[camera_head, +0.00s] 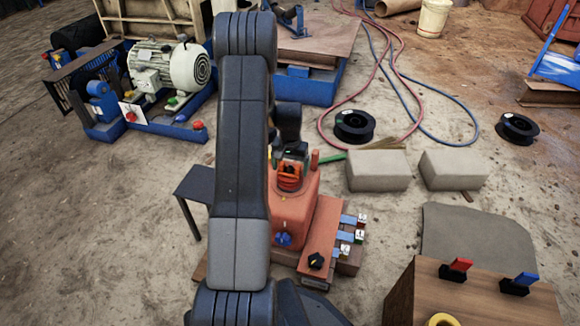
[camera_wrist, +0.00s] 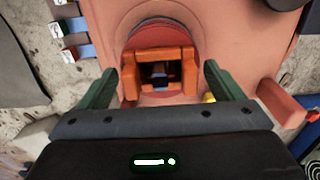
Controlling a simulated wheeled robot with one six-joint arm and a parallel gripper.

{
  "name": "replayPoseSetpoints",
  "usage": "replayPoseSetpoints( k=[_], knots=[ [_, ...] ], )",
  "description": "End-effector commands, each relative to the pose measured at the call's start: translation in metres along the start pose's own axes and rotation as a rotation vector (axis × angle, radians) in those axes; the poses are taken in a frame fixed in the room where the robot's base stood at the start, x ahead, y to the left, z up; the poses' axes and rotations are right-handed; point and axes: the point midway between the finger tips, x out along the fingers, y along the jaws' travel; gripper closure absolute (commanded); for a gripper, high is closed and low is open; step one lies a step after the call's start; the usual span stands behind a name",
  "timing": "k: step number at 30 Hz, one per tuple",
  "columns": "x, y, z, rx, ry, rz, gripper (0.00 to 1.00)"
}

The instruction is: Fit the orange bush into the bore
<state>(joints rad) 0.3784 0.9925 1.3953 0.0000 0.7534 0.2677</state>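The orange bush (camera_wrist: 187,72) is a square-looking orange piece with a dark hole through it. It sits at the round red collar of the bore (camera_wrist: 155,30) on the red housing. How deep it sits cannot be told. In the head view the bush (camera_head: 289,170) shows above the red housing (camera_head: 293,215), partly hidden by my gripper. My gripper (camera_wrist: 160,70) is open, its two green fingers on either side of the bush with visible gaps.
Several tagged blue tabs (camera_head: 347,235) and a black knob (camera_head: 316,261) are on the housing's right side. A red peg (camera_head: 315,158) stands beside the bush. A wooden box (camera_head: 470,295) with red and blue switches is at lower right. Two pale blocks (camera_head: 378,171) lie behind.

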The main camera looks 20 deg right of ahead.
Motion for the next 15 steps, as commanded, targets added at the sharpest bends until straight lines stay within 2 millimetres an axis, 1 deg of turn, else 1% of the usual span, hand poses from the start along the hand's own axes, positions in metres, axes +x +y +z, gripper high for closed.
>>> replayPoseSetpoints(
  k=[5,8,11,15],
  knots=[
    [-0.003,0.0,0.0,0.0,0.0,0.0,0.13],
    [-0.013,0.0,0.0,0.0,0.001,0.0,0.13],
    [-0.031,0.0,-0.001,0.0,0.002,-0.001,0.13],
    [-0.064,0.0,-0.001,0.0,0.003,-0.001,0.13]
  ],
)
